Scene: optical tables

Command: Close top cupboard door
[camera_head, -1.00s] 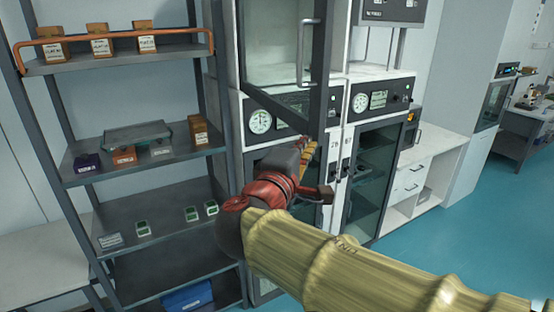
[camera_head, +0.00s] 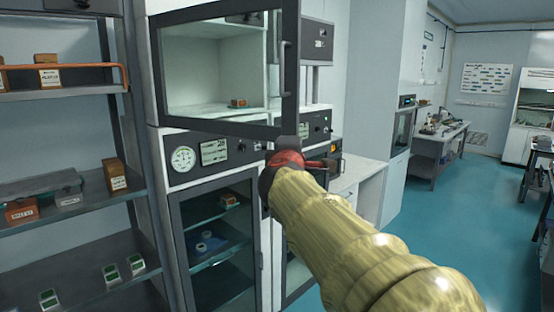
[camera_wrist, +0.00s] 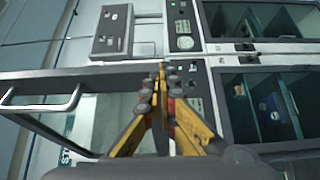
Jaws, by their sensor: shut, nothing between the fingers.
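The top cupboard door (camera_head: 215,124) is a glass pane in a dark frame, at upper centre in the head view. It stands open, swung out from the white cupboard, with a handle (camera_head: 284,62) near its right edge. Its dark frame (camera_wrist: 100,82) and bar handle (camera_wrist: 55,101) also show at left in the wrist view. My gripper (camera_wrist: 160,72) is shut and empty, its tips close to the door frame; I cannot tell if they touch it. In the head view my gripper (camera_head: 289,150) is just below the door's lower right corner, largely hidden behind my wrist.
A small orange-brown box (camera_head: 238,103) shows inside the top cupboard. Below is a control panel with a gauge (camera_head: 183,158), then a lower glass door (camera_head: 220,240). A shelf rack (camera_head: 75,235) stands close at left. The blue floor (camera_head: 430,235) at right is open.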

